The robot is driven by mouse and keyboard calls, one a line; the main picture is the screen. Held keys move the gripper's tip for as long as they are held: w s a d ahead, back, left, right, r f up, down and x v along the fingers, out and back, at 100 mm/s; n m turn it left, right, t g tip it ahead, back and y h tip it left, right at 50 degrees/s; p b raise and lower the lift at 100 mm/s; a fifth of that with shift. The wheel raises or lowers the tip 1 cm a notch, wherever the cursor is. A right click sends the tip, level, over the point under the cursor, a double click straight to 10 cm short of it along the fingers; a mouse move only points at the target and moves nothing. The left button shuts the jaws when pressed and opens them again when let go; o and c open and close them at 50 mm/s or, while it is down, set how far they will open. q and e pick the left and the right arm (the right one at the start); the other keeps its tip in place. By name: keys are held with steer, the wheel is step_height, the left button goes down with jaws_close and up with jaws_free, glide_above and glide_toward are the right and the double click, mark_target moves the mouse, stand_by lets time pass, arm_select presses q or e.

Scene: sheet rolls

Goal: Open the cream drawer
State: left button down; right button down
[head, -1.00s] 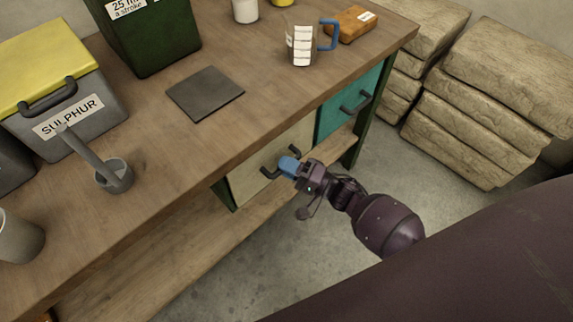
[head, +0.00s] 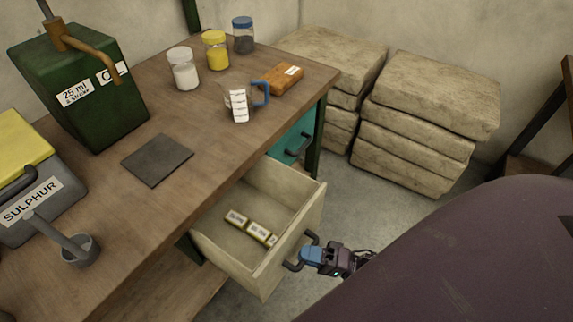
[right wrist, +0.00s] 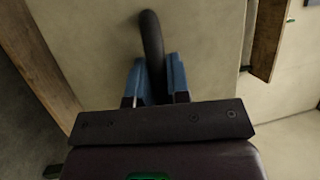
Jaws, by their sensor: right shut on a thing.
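The cream drawer (head: 234,257) stands pulled well out from under the wooden bench in the head view. My right gripper (head: 311,255) is shut on the drawer's dark handle (head: 292,266) at the drawer front. In the right wrist view its blue fingers (right wrist: 156,82) lie on either side of the dark curved handle (right wrist: 152,40), against the cream drawer front (right wrist: 90,50). My left gripper is out of view.
The teal drawer (head: 290,145) beside it is shut. The bench top (head: 200,120) holds a green tank (head: 100,110), jars, a measuring cup (head: 238,103), an orange block (head: 287,79), a dark square plate (head: 157,160) and a sulphur box (head: 30,200). Stacked tan sacks (head: 420,120) stand beyond.

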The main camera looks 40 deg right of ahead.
steer(key=s+d, duration=0.2)
steer(key=s, duration=0.4)
steer(key=shift+d, duration=0.2)
steer(key=c, duration=1.1)
jaws_free()
steer(key=shift+s, duration=0.15)
steer(key=v, duration=1)
steer(key=shift+s+d+b, duration=0.2)
steer(key=shift+d+b, duration=0.05)
steer(key=shift+b, duration=0.05)
steer(key=shift+f, duration=0.1)
